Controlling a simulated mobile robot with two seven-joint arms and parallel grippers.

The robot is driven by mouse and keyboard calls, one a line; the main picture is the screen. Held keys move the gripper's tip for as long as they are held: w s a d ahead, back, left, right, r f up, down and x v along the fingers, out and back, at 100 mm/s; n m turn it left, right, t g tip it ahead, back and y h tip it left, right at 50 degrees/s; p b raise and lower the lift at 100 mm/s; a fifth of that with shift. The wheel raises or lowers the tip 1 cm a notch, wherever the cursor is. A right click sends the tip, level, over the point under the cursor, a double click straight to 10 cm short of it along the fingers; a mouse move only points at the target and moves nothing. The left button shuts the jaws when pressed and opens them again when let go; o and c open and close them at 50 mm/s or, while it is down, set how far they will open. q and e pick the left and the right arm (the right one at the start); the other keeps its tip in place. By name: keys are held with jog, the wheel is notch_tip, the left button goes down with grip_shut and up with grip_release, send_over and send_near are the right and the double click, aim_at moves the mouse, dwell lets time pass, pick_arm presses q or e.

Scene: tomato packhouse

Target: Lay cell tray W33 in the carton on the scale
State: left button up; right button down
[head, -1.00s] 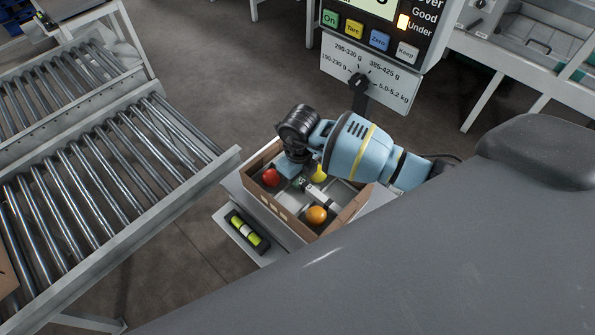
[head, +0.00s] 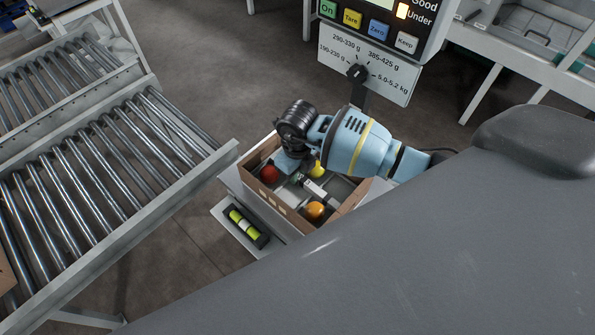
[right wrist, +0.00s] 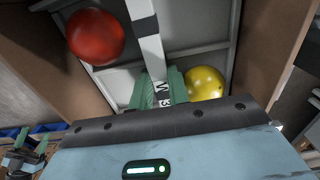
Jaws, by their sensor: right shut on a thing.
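Cell tray W33 (head: 326,195) is grey with a pale central strip and holds red, yellow and orange tomatoes. It lies within the walls of the brown carton (head: 271,199) on the scale (head: 372,68). I cannot tell whether it touches the carton's bottom. My right gripper (head: 299,172) reaches down over the carton. In the right wrist view, its green fingers (right wrist: 160,92) are shut on the strip of the tray (right wrist: 148,42), whose label is partly hidden. The red tomato (right wrist: 96,37) and yellow tomato (right wrist: 205,83) sit either side of the strip.
A roller conveyor (head: 95,185) runs along the left. The scale's panel with buttons and a weight dial (head: 357,72) stands behind the carton. A holder with yellow-green pieces (head: 246,227) is at the scale's near left side. Grey benches stand at the back right.

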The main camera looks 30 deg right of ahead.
pick_arm(q)
jog(key=shift+s+f, duration=0.25)
jog(key=shift+s, duration=0.15)
pick_arm(e)
jog(key=shift+f, duration=0.25)
pick_arm(q)
jog(key=shift+w+f, duration=0.1)
jog(key=shift+f, duration=0.05)
pick_arm(e)
jog(key=shift+f, duration=0.35)
jog(key=c, duration=1.3)
grip_release()
jog(key=shift+c, duration=1.4)
pick_arm(q)
jog(key=shift+w, duration=0.1)
jog(key=shift+s, duration=0.3)
pick_arm(e)
jog(key=shift+r, duration=0.15)
